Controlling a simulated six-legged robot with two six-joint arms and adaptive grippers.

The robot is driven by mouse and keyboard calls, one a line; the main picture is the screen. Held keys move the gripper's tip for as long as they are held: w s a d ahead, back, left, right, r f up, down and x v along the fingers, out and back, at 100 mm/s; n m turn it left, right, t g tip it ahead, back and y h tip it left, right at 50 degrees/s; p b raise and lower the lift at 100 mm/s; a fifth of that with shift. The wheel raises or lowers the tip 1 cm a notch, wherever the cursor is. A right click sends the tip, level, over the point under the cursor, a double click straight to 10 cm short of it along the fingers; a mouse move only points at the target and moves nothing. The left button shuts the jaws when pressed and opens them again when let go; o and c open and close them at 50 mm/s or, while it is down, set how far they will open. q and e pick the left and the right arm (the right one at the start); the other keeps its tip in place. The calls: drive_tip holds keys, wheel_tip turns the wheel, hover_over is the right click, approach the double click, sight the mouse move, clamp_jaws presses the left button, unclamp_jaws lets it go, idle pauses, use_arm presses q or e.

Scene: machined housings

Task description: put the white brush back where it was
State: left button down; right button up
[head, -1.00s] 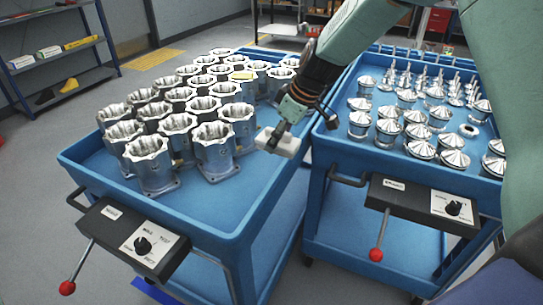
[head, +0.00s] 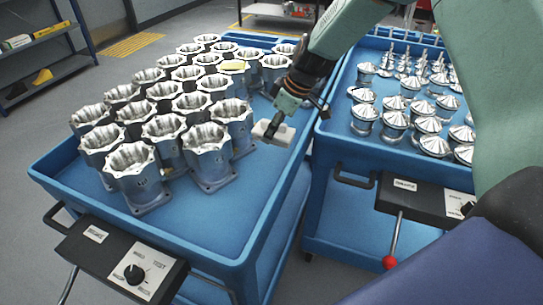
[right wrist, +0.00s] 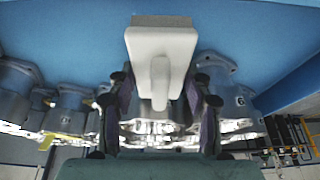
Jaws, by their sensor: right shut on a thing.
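The white brush (head: 272,132) is a pale block held by my right gripper (head: 282,117) above the right edge of the left blue cart, just right of the metal housings. In the right wrist view the brush (right wrist: 162,48) shows between the two dark fingers of the gripper (right wrist: 160,105), which are shut on its narrow grip. Blue cart surface lies beyond it; whether the brush touches anything is hard to tell. My left gripper is not in view.
Rows of machined housings (head: 133,170) fill much of the left cart (head: 215,232). A bare strip of tray runs along its right and front. A second blue cart (head: 345,143) with silver cone-topped parts (head: 392,120) stands to the right.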

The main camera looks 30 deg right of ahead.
sight(269, 161)
drive_tip(key=f, duration=0.1)
drive_tip(key=s+f, duration=0.1)
drive_tip(key=shift+s+a+f+b, duration=0.1)
drive_tip(key=shift+a+f+b, duration=0.15)
drive_tip(key=shift+f+b, duration=0.1)
drive_tip(key=f, duration=0.4)
drive_tip(key=shift+w+d+f+b, duration=0.15)
drive_tip(key=shift+w+f+b, duration=0.15)
drive_tip(key=shift+f+b, duration=0.1)
drive_tip(key=shift+s+f, duration=0.15)
drive_tip(key=shift+f, duration=0.05)
drive_tip(key=shift+r, duration=0.1)
drive_tip(key=shift+w, duration=0.2)
drive_tip(key=shift+f, duration=0.35)
drive_tip(key=o, duration=0.9)
drive_tip(key=shift+c, duration=0.2)
drive_tip(key=o, duration=0.3)
drive_tip(key=shift+s+r, duration=0.15)
drive_tip(key=shift+r, duration=0.05)
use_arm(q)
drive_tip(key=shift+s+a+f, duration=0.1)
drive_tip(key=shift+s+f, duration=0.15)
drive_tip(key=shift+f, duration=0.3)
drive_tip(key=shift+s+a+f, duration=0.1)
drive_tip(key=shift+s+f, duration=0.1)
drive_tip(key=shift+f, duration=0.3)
use_arm(e)
drive_tip(key=shift+o, duration=0.2)
